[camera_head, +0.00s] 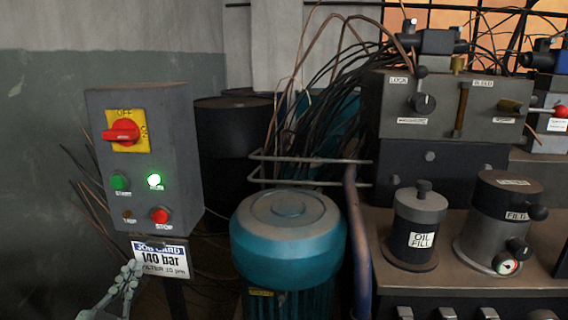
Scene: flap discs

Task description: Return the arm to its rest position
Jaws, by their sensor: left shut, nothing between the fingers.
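My left gripper (131,270) comes in at the lower left. Its fingers are shut with nothing between them. It shows in front of the lower left part of the job card (160,257), which reads 140 bar; I cannot tell whether it touches the card. The arm behind the gripper is mostly cut off by the bottom edge. My right gripper is not in view.
A grey control box (180,150) stands above the card, with a red rotary switch (121,132), a lit green lamp (155,180) and a red stop button (159,215). A teal motor (288,245), a pipe (357,240) and a bench with an oil fill pot (418,225) stand to the right.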

